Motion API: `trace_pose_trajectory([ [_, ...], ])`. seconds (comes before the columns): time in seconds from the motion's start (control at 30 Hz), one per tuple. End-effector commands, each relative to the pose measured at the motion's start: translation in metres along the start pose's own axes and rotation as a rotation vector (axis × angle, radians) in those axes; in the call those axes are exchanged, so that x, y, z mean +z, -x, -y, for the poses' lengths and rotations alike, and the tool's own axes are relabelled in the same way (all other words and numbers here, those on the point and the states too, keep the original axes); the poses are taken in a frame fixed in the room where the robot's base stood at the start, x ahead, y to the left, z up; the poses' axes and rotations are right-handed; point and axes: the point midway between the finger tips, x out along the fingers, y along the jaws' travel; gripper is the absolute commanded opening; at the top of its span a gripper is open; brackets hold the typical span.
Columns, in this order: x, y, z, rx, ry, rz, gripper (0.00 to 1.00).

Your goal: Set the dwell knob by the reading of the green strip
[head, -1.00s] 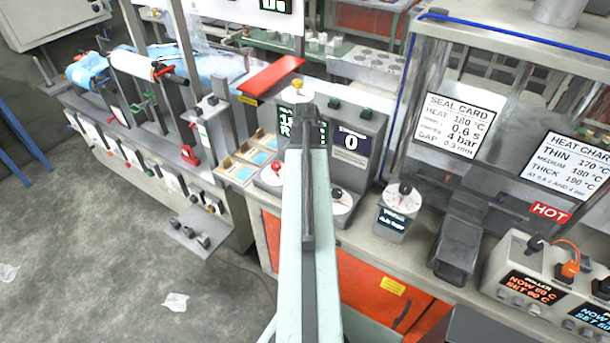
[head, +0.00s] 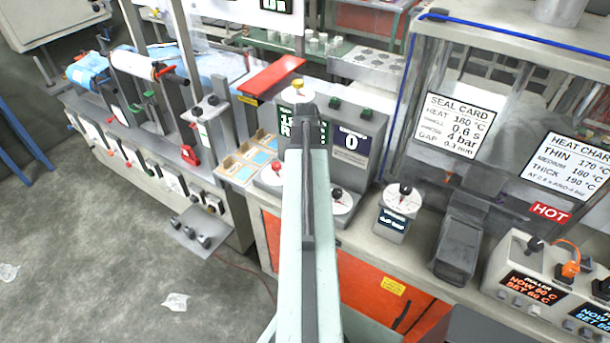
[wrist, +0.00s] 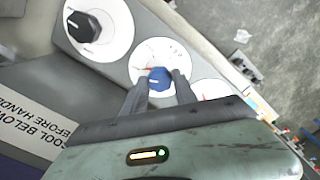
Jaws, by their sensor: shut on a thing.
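In the wrist view, my gripper (wrist: 160,80) is shut on a blue knob (wrist: 159,84) with a white pointer line. The knob sits in the middle of a white dial (wrist: 150,52) with a red mark. I cannot read its label, so I cannot tell if it is the dwell knob. In the head view my own arm hides the gripper and this knob. A dial with a black knob (wrist: 84,27) is at the upper left of the wrist view. I cannot make out a green strip.
In the head view, the seal card (head: 456,125) reads 0.6 s on its dwell line. The heat chart (head: 568,170) hangs to its right, above a red HOT sign (head: 550,211). A display (head: 351,142) shows 0. A small dial box (head: 398,208) stands right of my arm.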

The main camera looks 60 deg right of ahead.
Motion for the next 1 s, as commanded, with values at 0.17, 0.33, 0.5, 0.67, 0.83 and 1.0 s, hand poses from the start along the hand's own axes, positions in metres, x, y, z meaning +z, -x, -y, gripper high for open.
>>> trace_pose_trajectory([
  [0.17,-0.0002,0.0001,0.0000,0.000,0.064,-0.001,0.00],
  [0.33,-0.0003,0.0001,-0.0001,0.000,0.094,-0.001,0.00],
  [0.5,-0.0003,0.0001,-0.0001,0.000,0.103,-0.001,0.00],
  [0.67,-0.0003,0.0001,-0.0001,0.000,0.103,-0.001,0.00],
  [0.83,-0.0003,0.0001,-0.0001,0.000,0.102,-0.001,0.47],
  [1.0,-0.0001,0.0000,-0.0001,0.000,0.102,-0.001,0.55],
])
